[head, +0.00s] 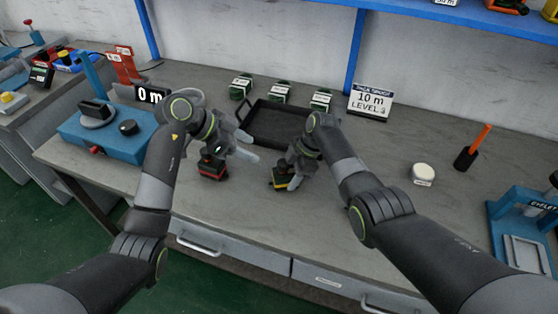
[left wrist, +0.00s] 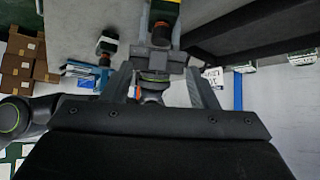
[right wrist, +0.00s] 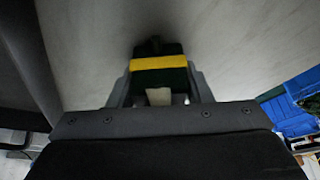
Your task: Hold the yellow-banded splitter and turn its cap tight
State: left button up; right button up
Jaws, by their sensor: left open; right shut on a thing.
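The yellow-banded splitter (head: 282,180) is a dark block with a yellow stripe, low over the bench front. My right gripper (head: 290,170) is shut on it. In the right wrist view the splitter's yellow band (right wrist: 158,63) spans between the fingers (right wrist: 160,82), with a small dark part beyond it. My left gripper (head: 250,146) is open and empty, left of the splitter and a little higher, its fingers pointing right. In the left wrist view the splitter's yellow band (left wrist: 165,11) is at the top, beyond the open fingers (left wrist: 160,74).
A red-banded splitter (head: 212,168) stands just below my left gripper. A black tray (head: 277,137) lies behind, with several green labelled blocks (head: 279,92) past it. A blue fixture (head: 110,140) is at left. A white puck (head: 423,174) and orange-handled tool (head: 471,148) are at right.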

aim_at(282, 163)
pick_arm(q)
jog(key=x, duration=1.1)
jog(key=shift+w+d+f, duration=0.2)
jog(key=shift+d+f, duration=0.05)
jog(key=shift+c, duration=0.2)
